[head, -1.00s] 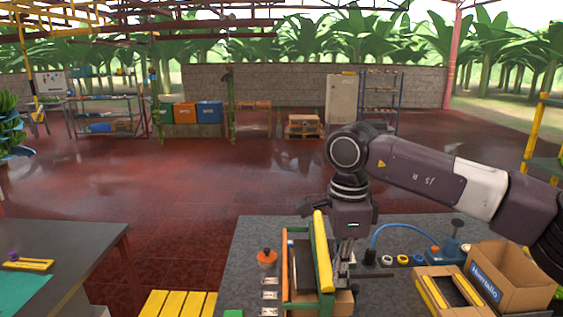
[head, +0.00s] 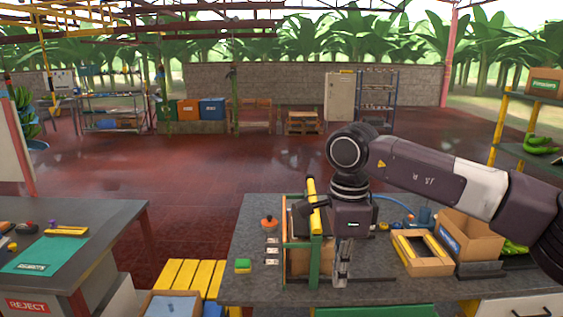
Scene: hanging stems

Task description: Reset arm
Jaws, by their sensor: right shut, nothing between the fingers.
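My right arm comes in from the right in the head view. My right gripper (head: 342,272) points straight down over the grey workbench (head: 400,292), its thin fingers together and empty. It hangs beside a green and yellow upright frame (head: 314,240), just to its right. Whether the fingertips touch the bench top I cannot tell. My left gripper is not in view.
An open cardboard box (head: 470,236) and a low wooden tray (head: 421,252) stand on the bench at the right. Another table (head: 90,225) stands left, with red floor between.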

